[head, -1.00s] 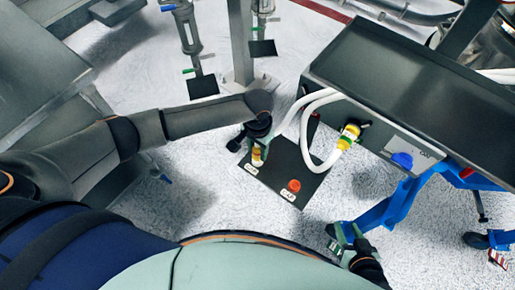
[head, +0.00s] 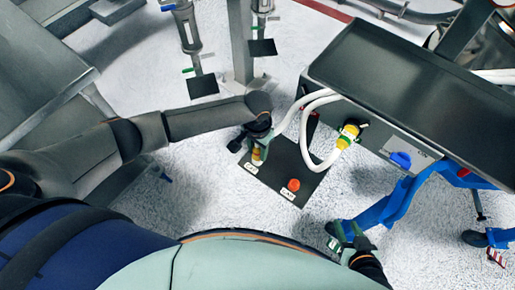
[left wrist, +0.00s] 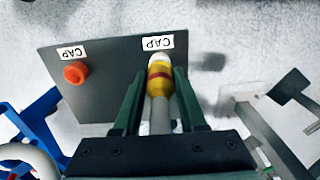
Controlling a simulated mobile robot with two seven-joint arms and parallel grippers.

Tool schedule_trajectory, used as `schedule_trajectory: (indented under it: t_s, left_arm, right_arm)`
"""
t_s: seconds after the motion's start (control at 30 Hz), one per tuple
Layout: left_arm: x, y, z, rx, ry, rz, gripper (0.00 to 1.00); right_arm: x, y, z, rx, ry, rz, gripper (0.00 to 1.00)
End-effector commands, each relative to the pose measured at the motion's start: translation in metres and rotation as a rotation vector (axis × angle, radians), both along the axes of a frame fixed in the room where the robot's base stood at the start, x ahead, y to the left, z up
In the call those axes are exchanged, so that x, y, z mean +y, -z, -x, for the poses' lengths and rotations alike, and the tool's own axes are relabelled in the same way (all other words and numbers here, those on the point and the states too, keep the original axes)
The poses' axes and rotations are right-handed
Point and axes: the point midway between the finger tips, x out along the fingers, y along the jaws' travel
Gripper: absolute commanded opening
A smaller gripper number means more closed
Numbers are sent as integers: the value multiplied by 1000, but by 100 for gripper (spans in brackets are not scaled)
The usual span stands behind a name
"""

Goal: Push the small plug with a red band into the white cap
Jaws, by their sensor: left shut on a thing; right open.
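The small plug (left wrist: 158,80) is yellow with a dark red band and a grey stem. In the left wrist view it stands between the green fingers of my left gripper (left wrist: 157,88), which is shut on it. Its yellow end meets the white cap (left wrist: 158,60) on the dark plate; I cannot tell how deep it sits. In the head view my left gripper (head: 258,150) is over the plate's left part and hides most of the plug and cap. My right gripper (head: 342,240) is open and empty at the lower right, off the plate.
The dark plate (head: 275,172) also carries an orange-red cap (head: 294,185) and two "CAP" labels. A dark cabinet (head: 420,90) stands to the right, with a white hose (head: 308,125) and a yellow-green connector (head: 347,136). Speckled floor lies open below the plate.

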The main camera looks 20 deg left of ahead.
Motion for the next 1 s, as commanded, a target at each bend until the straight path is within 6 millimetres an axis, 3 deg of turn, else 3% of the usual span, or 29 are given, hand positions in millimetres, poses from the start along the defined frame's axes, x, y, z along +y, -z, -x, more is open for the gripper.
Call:
schedule_trajectory:
  t_s: [0.87, 0.9, 1.0]
  left_arm:
    - [0, 13, 0, 0, 0, 0, 0]
    - [0, 13, 0, -1, 0, 0, 45]
    - [0, 13, 0, 0, 0, 0, 56]
  right_arm:
    - [0, 6, 0, 0, 0, 0, 45]
    - [0, 6, 0, 0, 0, 0, 45]
    - [0, 6, 0, 0, 0, 0, 45]
